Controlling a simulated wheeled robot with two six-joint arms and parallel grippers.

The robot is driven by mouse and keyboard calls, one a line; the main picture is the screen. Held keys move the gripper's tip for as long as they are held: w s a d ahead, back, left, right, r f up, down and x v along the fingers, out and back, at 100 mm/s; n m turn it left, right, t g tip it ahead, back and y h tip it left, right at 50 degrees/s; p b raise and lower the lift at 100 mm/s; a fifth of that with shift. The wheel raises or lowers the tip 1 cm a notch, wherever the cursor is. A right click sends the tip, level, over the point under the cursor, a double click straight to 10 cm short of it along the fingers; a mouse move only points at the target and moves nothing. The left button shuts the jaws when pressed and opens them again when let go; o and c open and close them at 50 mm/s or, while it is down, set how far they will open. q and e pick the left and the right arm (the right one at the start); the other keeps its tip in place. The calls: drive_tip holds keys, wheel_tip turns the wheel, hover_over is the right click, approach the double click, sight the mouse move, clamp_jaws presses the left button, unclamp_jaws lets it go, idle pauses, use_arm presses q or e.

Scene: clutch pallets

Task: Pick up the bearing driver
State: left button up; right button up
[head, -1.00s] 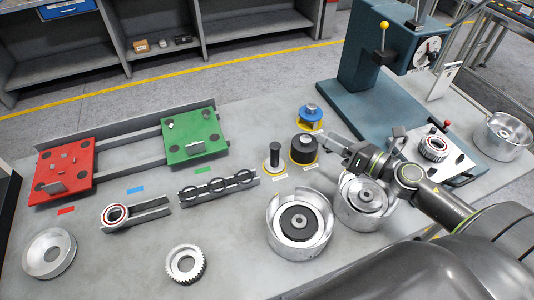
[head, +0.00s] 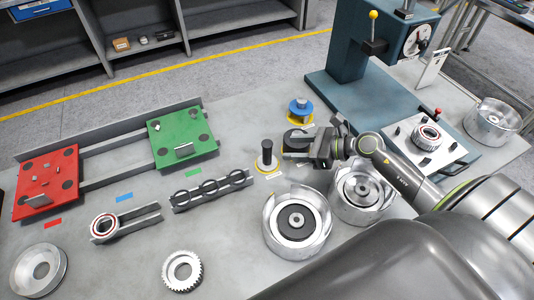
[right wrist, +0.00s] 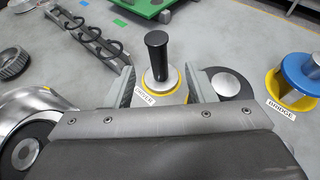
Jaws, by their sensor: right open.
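The bearing driver (head: 267,156) is a black upright handle on a silver base, standing on a yellow-ringed holder with a label in front. In the right wrist view the driver (right wrist: 157,56) stands upright between the lines of the two fingers. My right gripper (head: 291,147) is open, just right of the driver in the head view, and covers part of the black disc there. In the right wrist view its fingers (right wrist: 162,86) are spread with nothing held. I cannot tell whether a finger touches the driver. My left gripper is not in view.
A blue-topped piece (head: 300,108) on a yellow stand is behind the gripper, labelled BRIDGE in the wrist view. Two metal housings (head: 270,236) (head: 340,207) stand in front. A rack with black rings (head: 232,180) lies left of the driver. A teal press (head: 345,62) stands behind.

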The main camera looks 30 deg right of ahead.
sight(264, 148)
drive_tip(key=p+x, duration=0.1)
drive_tip(key=x, duration=0.4)
drive_tip(key=shift+w+a+f+p, duration=0.1)
drive_tip(key=shift+w+a+p, duration=0.15)
drive_tip(key=shift+p, duration=0.1)
drive_tip(key=shift+w+a+f+p, duration=0.1)
drive_tip(key=shift+w+a+p, duration=0.25)
drive_tip(key=shift+a+p, duration=0.1)
drive_tip(key=p+x, duration=0.1)
drive_tip(key=x, duration=0.2)
drive_tip(key=shift+f, duration=0.15)
drive_tip(key=shift+w+a+f, duration=0.25)
drive_tip(key=shift+a+f, duration=0.05)
clamp_jaws()
drive_tip(key=shift+r, duration=0.1)
